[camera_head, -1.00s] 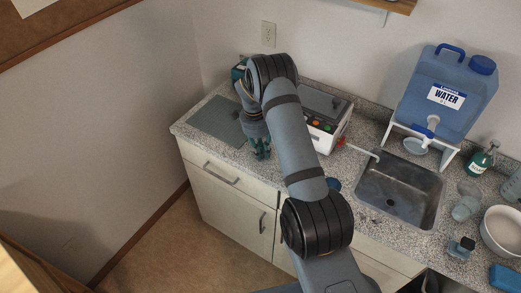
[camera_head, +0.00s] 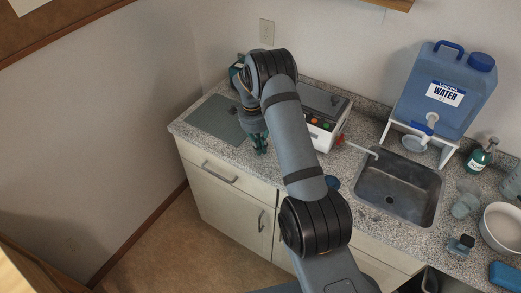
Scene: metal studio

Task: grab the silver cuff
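I cannot make out a silver cuff anywhere; it may be hidden by my arm or gripper, or be too small to tell. My gripper (camera_head: 261,150), with dark green fingers, points down over the front part of the speckled counter (camera_head: 219,148), left of the white machine. The fingers are small and look close together. Whether they are shut or hold anything is not clear.
A grey mat (camera_head: 216,117) lies left of my gripper. The white machine (camera_head: 327,134) with coloured buttons stands behind my arm. The sink (camera_head: 398,187), blue water jug (camera_head: 446,92), green bottle (camera_head: 480,156) and white bowl (camera_head: 502,228) are to the right.

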